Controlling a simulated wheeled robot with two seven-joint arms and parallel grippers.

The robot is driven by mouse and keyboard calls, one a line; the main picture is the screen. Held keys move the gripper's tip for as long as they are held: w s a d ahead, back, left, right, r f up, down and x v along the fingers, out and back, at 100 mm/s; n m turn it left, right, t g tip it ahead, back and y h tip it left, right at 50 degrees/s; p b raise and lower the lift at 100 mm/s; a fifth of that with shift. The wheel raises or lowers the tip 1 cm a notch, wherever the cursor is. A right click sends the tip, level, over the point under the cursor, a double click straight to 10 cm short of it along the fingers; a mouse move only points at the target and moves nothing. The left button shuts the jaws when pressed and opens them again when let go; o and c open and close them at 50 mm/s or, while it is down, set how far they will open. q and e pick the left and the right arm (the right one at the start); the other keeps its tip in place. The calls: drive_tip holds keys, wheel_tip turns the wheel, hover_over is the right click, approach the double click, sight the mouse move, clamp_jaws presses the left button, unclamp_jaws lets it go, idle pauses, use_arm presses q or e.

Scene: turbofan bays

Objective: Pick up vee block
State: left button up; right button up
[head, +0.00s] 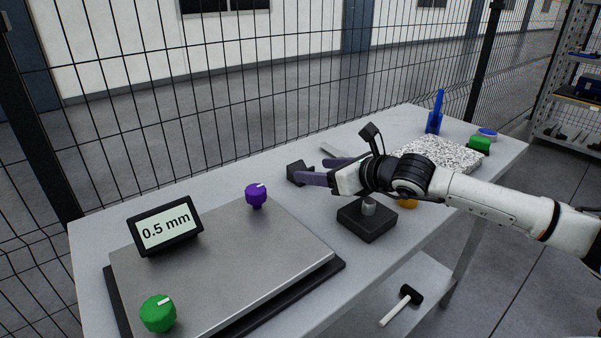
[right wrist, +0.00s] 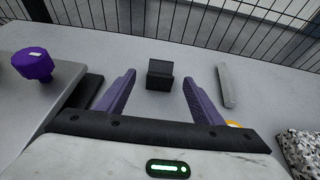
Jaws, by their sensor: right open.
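The vee block (head: 298,172) is a small dark block on the table, beside the tips of my right gripper in the head view. In the right wrist view the vee block (right wrist: 160,75) lies ahead, centred between the two purple fingers and just beyond their tips. My right gripper (head: 322,171) is open and empty, its fingers pointing left, low over the table. It also shows in the right wrist view (right wrist: 158,82). Part of the block is hidden by a finger in the head view. My left gripper is not in view.
A steel plate (head: 215,262) with purple (head: 256,196) and green (head: 158,314) knobs and a display (head: 167,226) fills the left. A dark square base (head: 367,220) stands in front of my gripper. A grey bar (right wrist: 227,85) lies right of the block. A speckled slab (head: 440,152) is farther right.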

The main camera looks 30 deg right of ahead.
sight(307, 170)
drive_tip(key=shift+p+x, duration=0.95)
drive_tip(key=shift+x, duration=1.35)
drive_tip(key=shift+w+f, duration=0.25)
drive_tip(key=shift+w, duration=0.15)
drive_tip(key=c, duration=1.3)
drive_tip(key=shift+r, duration=0.15)
clamp_jaws()
